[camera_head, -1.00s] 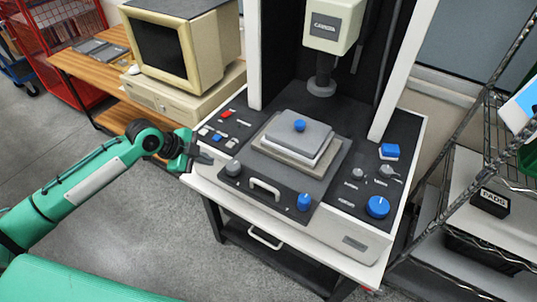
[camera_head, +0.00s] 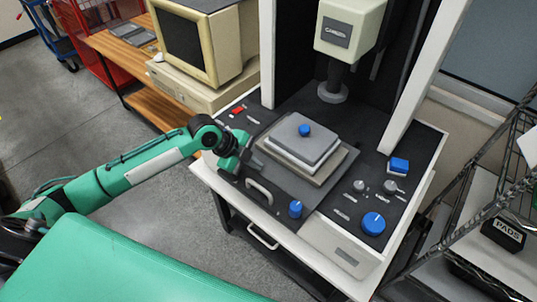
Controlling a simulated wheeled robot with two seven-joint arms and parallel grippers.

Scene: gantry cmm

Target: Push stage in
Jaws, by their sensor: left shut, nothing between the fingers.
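The stage (camera_head: 304,132) is a stack of grey and white plates with a blue knob on top. It sits on a dark sliding plate (camera_head: 318,192) of the measuring machine, whose front carries a pale handle (camera_head: 259,191) and a blue knob (camera_head: 295,209). My left gripper (camera_head: 252,165) is shut and empty. It is just left of the stage, over the dark plate's left front and close behind the handle's left end. I cannot tell whether it touches the plate. My right gripper is out of view.
The probe head (camera_head: 348,27) hangs above and behind the stage between white columns. Red button (camera_head: 238,109) and other controls lie left, blue knob (camera_head: 373,223) right. A beige computer (camera_head: 200,45) stands back left and a wire rack (camera_head: 490,190) right.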

